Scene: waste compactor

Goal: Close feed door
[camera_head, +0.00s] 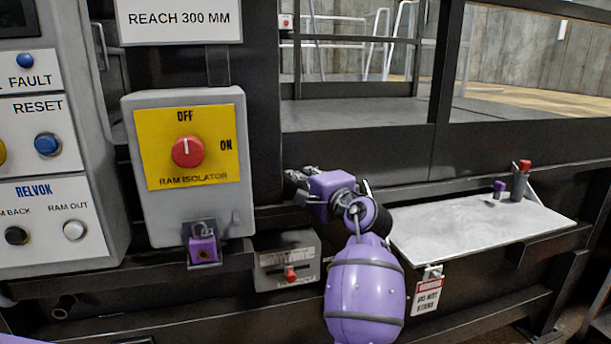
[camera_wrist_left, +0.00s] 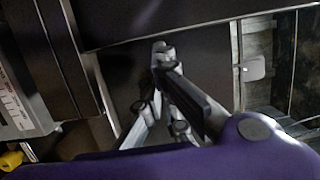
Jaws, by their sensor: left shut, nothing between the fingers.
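My left gripper (camera_head: 296,187) is in front of the dark frame of the machine, right of the ram isolator box, with its purple wrist and arm coming up from below. In the left wrist view its fingers (camera_wrist_left: 165,55) are shut and empty, in front of a dark panel (camera_wrist_left: 200,50). The feed door cannot be told apart for sure; a dark flat panel (camera_head: 355,150) lies behind and above the gripper, below an open framed gap. Whether the fingers touch the panel cannot be told. My right gripper is not in view.
The ram isolator box (camera_head: 215,215) with its red knob stands left of the gripper. A purple padlock (camera_head: 203,250) hangs under it. A grey shelf (camera_head: 470,235) juts out at right, with a hanging tag (camera_head: 428,294).

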